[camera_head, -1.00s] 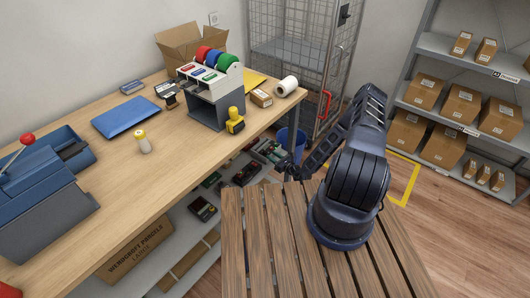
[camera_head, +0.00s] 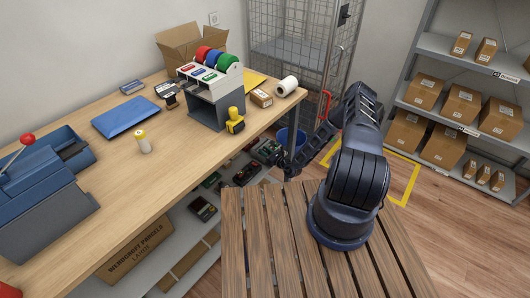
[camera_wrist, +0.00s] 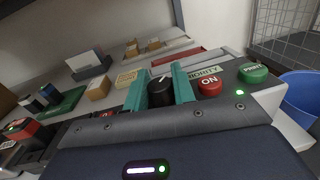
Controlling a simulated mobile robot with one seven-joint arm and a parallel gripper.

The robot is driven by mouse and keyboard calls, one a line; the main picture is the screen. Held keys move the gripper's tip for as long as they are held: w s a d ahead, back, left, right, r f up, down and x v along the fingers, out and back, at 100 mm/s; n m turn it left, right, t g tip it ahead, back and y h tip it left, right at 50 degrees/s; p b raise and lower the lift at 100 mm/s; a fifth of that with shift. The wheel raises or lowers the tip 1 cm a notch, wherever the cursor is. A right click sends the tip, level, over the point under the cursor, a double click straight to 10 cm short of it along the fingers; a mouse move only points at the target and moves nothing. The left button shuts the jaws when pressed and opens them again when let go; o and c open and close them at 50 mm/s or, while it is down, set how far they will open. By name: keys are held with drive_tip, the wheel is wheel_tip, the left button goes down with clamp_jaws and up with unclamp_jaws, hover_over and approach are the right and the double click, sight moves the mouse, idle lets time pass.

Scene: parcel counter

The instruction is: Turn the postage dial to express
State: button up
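The postage dial (camera_wrist: 160,94) is a black round knob with a white mark on top, in the wrist view. A pale green label right of the dial reads PRIORITY (camera_wrist: 203,72). A label (camera_wrist: 127,78) to its left is too small to read. The fingers hide part of the panel. In the head view the arm's end is by the low shelf, and the dial cannot be made out.
A red button (camera_wrist: 209,87) and a green button (camera_wrist: 253,73) stand right of the dial, with a blue bin (camera_wrist: 302,92) beyond. Small boxes and devices crowd the left. In the head view the wooden counter (camera_head: 190,145) is above the shelf, and a wire cage (camera_head: 300,50) stands behind.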

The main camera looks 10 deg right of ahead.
drive_tip(key=shift+m+h, duration=0.3)
drive_tip(key=m+t+h, duration=0.3)
drive_tip(key=h, duration=0.1)
drive_tip(key=shift+h, duration=0.3)
drive_tip(key=shift+m+t+h, duration=0.5)
drive_tip(key=shift+m+h, duration=1.5)
drive_tip(key=shift+h, duration=1.3)
